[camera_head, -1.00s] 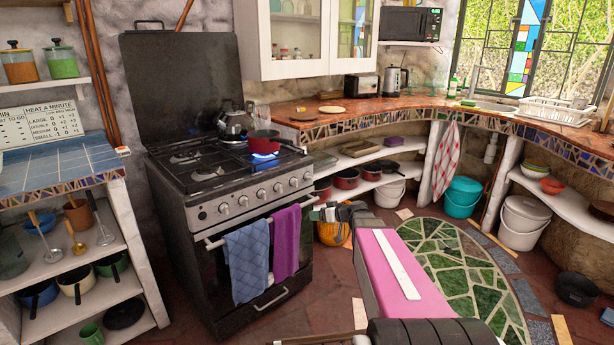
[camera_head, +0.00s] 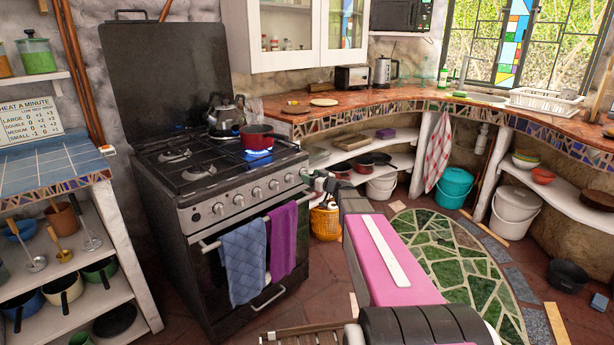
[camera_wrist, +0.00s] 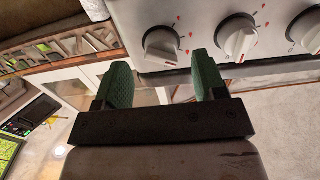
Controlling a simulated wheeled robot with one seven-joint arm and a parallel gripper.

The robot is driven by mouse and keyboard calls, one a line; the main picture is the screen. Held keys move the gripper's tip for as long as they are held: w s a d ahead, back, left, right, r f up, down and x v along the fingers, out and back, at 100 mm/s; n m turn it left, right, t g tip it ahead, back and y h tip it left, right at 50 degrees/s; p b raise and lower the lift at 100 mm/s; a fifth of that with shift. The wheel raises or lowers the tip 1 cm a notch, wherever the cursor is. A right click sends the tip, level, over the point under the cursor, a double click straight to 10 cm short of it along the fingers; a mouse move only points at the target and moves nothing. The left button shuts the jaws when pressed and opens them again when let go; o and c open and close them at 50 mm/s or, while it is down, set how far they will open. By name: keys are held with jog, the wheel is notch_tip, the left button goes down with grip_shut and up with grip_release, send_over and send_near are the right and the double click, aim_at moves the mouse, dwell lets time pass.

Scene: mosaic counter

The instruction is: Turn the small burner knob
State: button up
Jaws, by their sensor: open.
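The stove (camera_head: 190,222) has a row of several knobs along its silver front panel. The rightmost knob (camera_head: 304,172) is close to my gripper (camera_head: 320,181), which is at the panel's right end. In the wrist view, which looks upside down, that knob (camera_wrist: 160,45) lies just beyond and roughly between the green fingertips of my gripper (camera_wrist: 160,78). The fingers are apart with nothing between them, and I see no clear contact. Another knob (camera_wrist: 238,40) is to its right in that view. I cannot tell which knob is for the small burner.
A red pot (camera_head: 257,134) stands over a blue flame and a kettle (camera_head: 225,115) stands behind it. A blue towel (camera_head: 243,262) and a purple towel (camera_head: 283,242) hang on the oven handle. A mosaic-edged counter (camera_head: 375,109) adjoins the stove's right. Floor (camera_head: 310,297) shows before the oven.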

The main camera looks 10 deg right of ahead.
aim_at(307, 173)
jog(key=shift+x, duration=1.55)
jog(key=c, duration=0.9)
jog(key=shift+m, duration=0.3)
jog(key=m, duration=0.5)
jog(key=shift+s, duration=0.1)
jog(key=m, duration=0.6)
jog(key=shift+m, duration=0.3)
